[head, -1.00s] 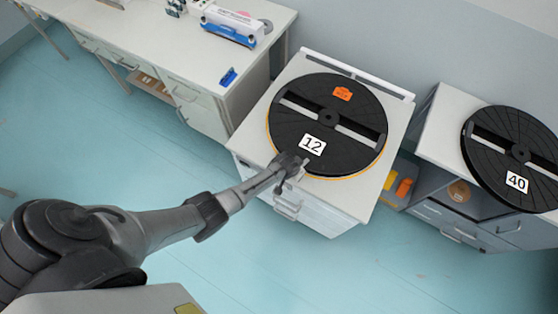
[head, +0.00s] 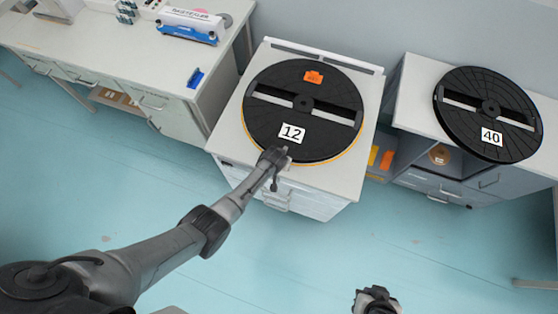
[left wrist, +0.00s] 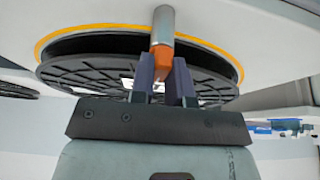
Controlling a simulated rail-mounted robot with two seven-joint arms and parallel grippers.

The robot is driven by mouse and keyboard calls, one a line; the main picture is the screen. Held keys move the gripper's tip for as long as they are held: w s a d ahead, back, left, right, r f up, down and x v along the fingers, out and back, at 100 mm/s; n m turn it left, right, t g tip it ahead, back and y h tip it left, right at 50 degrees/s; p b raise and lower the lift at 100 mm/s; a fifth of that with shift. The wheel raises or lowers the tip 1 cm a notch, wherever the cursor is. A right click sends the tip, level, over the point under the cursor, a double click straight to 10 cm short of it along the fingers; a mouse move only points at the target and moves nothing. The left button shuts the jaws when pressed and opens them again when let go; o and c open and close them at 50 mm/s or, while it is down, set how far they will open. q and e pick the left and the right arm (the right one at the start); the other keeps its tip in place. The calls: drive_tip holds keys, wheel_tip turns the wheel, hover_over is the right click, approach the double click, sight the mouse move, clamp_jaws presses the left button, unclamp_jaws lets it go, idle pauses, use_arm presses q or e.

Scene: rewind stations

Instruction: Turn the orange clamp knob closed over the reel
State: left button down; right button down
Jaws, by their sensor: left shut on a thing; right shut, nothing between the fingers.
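The black reel marked 12 (head: 335,95) lies flat on a white cabinet (head: 345,180), with a yellow-orange rim beneath it. In the left wrist view the reel (left wrist: 90,72) and its yellow-orange rim show behind the fingers. My left gripper (head: 274,157) is at the reel's front edge. In the left wrist view its two dark fingers (left wrist: 162,80) are shut on the orange clamp knob (left wrist: 162,60), which sits at the end of a grey post (left wrist: 164,25). The knob is hidden in the head view. My right gripper (head: 377,298) is shut and empty, low over the floor.
A second reel marked 40 (head: 488,115) lies on the cabinet at right. A bench (head: 100,50) at left holds a blue-and-white box (head: 188,24) and a small blue item (head: 195,77). The blue floor in front is clear.

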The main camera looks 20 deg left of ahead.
use_arm(q)
drive_tip(key=c, duration=1.1)
unclamp_jaws()
drive_tip(key=p+v, duration=0.4)
drive_tip(key=v, duration=0.9)
drive_tip(key=shift+r, duration=0.3)
drive_tip(key=shift+s, duration=0.1)
